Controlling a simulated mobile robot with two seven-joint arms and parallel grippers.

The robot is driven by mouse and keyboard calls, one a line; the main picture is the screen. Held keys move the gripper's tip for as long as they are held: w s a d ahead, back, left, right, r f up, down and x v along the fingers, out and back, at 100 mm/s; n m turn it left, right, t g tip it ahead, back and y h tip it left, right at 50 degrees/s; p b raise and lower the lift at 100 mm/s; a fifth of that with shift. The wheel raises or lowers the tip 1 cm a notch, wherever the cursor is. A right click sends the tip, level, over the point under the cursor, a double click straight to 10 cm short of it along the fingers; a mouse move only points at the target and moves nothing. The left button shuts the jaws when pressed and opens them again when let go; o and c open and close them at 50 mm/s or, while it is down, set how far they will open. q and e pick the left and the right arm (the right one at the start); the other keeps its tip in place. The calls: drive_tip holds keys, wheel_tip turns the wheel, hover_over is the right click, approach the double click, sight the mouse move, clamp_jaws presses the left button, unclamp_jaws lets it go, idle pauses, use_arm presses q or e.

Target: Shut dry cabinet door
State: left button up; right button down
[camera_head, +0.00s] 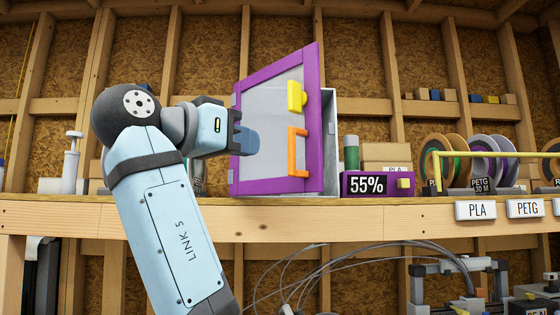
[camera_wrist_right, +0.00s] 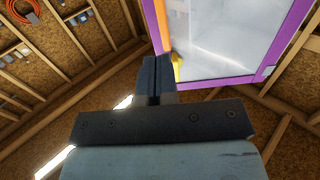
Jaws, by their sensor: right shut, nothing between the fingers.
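The dry cabinet (camera_head: 330,140) stands on the wooden shelf, a pale box partly hidden behind its door. Its door (camera_head: 270,115) has a purple frame and a greyish clear panel. It stands ajar, with grey hinges on the left and its right edge swung out toward me. An orange handle (camera_head: 298,152) and a yellow latch (camera_head: 296,96) sit near that free edge. My right gripper (camera_head: 248,141) is shut and empty in front of the panel; contact is unclear. In the wrist view the shut fingertips (camera_wrist_right: 156,62) are beside the door's purple frame (camera_wrist_right: 286,40). My left gripper is not in view.
A purple box reading 55% (camera_head: 378,185) stands right of the cabinet, before stacked cartons (camera_head: 386,154). Filament spools (camera_head: 490,158) stand farther right. A white pump bottle (camera_head: 71,165) is at the left. Loose cables (camera_head: 330,258) hang below the wooden shelf (camera_head: 300,218).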

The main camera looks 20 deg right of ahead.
sight(291, 152)
drive_tip(key=x, duration=0.7)
drive_tip(key=shift+w+d+p, duration=0.1)
drive_tip(key=shift+d+p, duration=0.25)
drive_tip(key=shift+d, duration=0.05)
